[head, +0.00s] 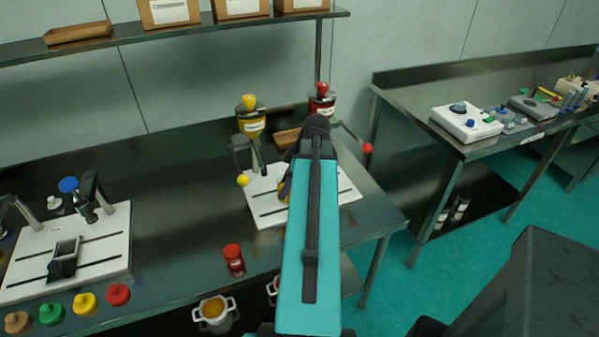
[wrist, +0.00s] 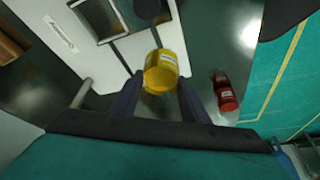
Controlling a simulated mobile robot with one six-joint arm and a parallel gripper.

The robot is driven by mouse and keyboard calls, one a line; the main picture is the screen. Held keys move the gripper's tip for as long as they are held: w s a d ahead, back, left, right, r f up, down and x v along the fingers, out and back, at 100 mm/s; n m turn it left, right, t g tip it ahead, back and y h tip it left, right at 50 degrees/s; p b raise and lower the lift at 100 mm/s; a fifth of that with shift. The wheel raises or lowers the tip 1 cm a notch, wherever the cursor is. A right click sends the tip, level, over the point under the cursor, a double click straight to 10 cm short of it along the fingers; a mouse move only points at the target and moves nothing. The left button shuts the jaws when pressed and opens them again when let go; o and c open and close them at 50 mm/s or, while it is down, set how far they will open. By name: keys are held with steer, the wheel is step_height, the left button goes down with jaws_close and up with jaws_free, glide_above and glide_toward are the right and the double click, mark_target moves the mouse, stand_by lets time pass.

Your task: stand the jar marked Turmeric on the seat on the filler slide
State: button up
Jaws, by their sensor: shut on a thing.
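My gripper (wrist: 155,98) is shut on a yellow jar (wrist: 161,72). The jar has a pale label, too small to read. In the head view a little of the yellow jar (head: 283,190) shows at the left of my arm, over the white filler board. In the wrist view the white board (wrist: 42,62) has dark slots and a dark square frame (wrist: 87,28), which looks like the seat, up and left of the jar. I cannot tell how high the jar is above the surface. In the head view my arm hides the seat.
Yellow (head: 250,122) and red (head: 321,100) hoppers stand behind the filler board. A red jar (head: 233,258) stands on the bench to the left front, with several coloured lids (head: 84,303) further left. Another white-based machine (head: 110,245) stands at the far left. The bench between is clear.

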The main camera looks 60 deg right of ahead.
steer(key=d+p, duration=0.1)
steer(key=d, duration=0.3)
steer(key=w+d+p, duration=0.1)
steer(key=d, duration=0.3)
steer(key=w+d+f+p, duration=0.1)
steer(key=d, duration=0.3)
steer(key=shift+f+p, duration=0.1)
steer(key=shift+p, duration=0.2)
steer(key=shift+f+p, duration=0.9)
steer(key=shift+f, duration=0.85)
steer(key=shift+f, duration=0.15)
steer(key=o, duration=1.2)
steer(key=shift+c, duration=0.2)
steer(key=shift+r, duration=0.25)
